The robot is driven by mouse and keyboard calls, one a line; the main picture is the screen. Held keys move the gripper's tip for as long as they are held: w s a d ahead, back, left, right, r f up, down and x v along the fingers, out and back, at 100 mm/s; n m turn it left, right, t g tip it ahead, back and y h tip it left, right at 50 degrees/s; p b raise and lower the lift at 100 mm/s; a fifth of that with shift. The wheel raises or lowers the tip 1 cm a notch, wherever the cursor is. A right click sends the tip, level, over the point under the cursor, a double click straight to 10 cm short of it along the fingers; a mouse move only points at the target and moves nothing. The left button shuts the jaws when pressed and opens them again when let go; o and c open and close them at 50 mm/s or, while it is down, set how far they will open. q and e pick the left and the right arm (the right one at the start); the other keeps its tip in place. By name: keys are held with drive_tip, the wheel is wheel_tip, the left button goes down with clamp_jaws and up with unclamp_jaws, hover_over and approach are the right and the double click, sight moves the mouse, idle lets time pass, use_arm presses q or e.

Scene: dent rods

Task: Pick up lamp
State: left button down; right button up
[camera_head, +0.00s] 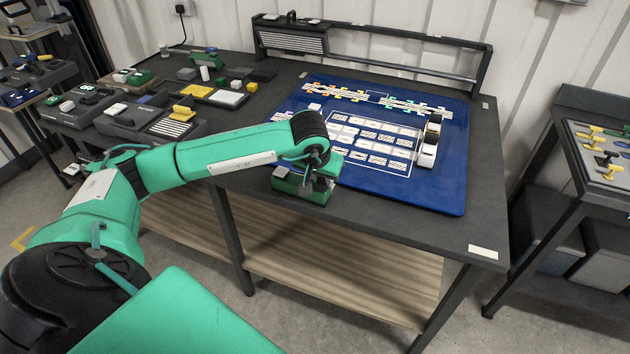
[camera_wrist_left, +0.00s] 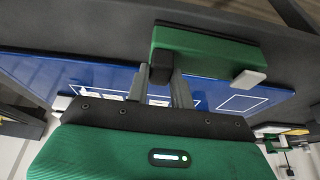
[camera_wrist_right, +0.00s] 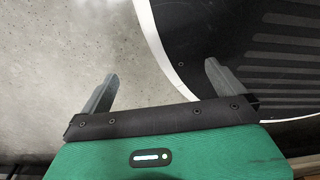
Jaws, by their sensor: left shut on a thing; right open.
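A green box-shaped thing with a grey top (camera_head: 300,190), which I take to be the lamp, is at the near left corner of the blue mat, by the table's front edge. My left gripper (camera_head: 321,172) reaches it from above. In the left wrist view, its two fingers (camera_wrist_left: 160,78) are shut on a small black part of the green body (camera_wrist_left: 208,50), and a white tab juts from one end. I cannot tell whether the thing is lifted off the table. My right gripper (camera_wrist_right: 160,72) is open and empty above the grey floor, beside a dark rounded base.
The blue mat (camera_head: 400,195) carries rows of white cards (camera_head: 372,140). A white and black device (camera_head: 428,150) stands on its right. Trays and small parts (camera_head: 180,120) crowd the table's left. A low black rack (camera_head: 370,50) lines the back. The mat's near right is clear.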

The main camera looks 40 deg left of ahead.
use_arm(q)
drive_tip(key=shift+r, duration=0.75)
wheel_tip(320, 180, up, 18)
drive_tip(key=b, duration=0.2)
drive_tip(key=shift+r, duration=0.25)
use_arm(e)
drive_tip(key=w, duration=0.2)
drive_tip(key=shift+w+a+f, duration=0.2)
drive_tip(key=shift+w, duration=0.15)
drive_tip(key=shift+d, duration=0.1)
